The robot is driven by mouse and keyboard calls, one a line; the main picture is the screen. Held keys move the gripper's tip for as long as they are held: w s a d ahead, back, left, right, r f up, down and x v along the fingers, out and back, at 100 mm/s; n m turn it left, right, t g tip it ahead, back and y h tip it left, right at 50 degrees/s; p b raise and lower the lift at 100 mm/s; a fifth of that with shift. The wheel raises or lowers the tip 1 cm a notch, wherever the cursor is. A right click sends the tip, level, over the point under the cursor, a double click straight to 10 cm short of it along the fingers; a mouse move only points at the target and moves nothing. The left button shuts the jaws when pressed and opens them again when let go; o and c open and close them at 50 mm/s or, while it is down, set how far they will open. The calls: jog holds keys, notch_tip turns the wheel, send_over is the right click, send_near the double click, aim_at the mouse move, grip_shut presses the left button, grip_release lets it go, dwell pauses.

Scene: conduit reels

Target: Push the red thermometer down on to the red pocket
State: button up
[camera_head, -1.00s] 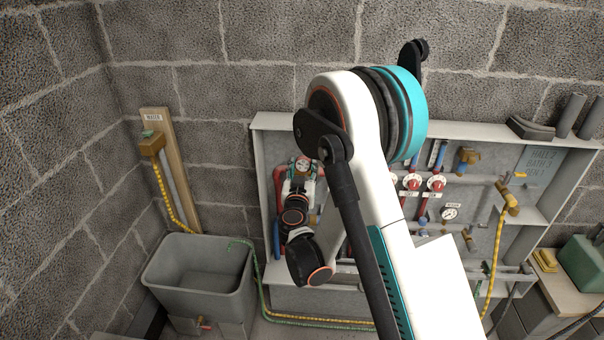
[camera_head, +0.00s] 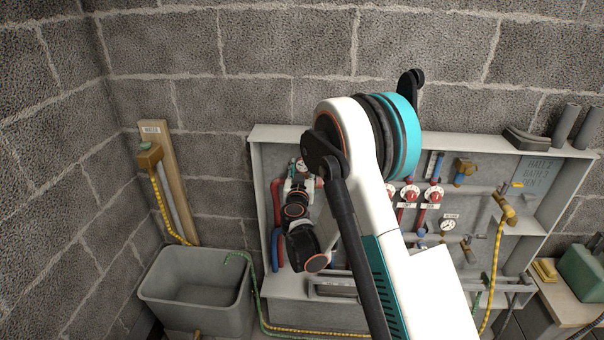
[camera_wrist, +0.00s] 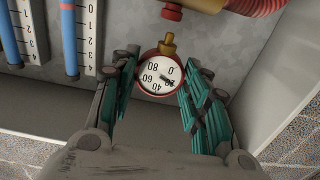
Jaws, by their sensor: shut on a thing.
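The red thermometer (camera_wrist: 160,74) has a round white dial with a red rim and a brass stem. Its numbers appear upside down in the wrist view. My gripper (camera_wrist: 161,84) is shut on it, with a teal finger on either side of the dial. The stem points toward a red fitting (camera_wrist: 172,12) at the top edge of the wrist view, which looks like the red pocket; a small gap shows between them. In the head view the thermometer (camera_head: 302,165) shows small at the end of my gripper (camera_head: 300,182); the pocket is hidden behind my arm there.
A ribbed red hose (camera_wrist: 255,6) runs beside the fitting. Blue tube scales (camera_wrist: 68,38) stand at left in the wrist view. The grey panel frame (camera_head: 350,133) carries red valves (camera_head: 410,194) and a small gauge (camera_head: 448,225). A grey tub (camera_head: 196,298) stands at left.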

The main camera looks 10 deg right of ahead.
aim_at(303, 172)
jog(key=shift+x, duration=1.65)
jog(key=shift+f, duration=0.1)
jog(key=shift+s+f, duration=0.1)
jog(key=shift+f, duration=0.75)
dwell(2.9)
jog(key=o, duration=1.1)
jog(key=shift+s, duration=0.1)
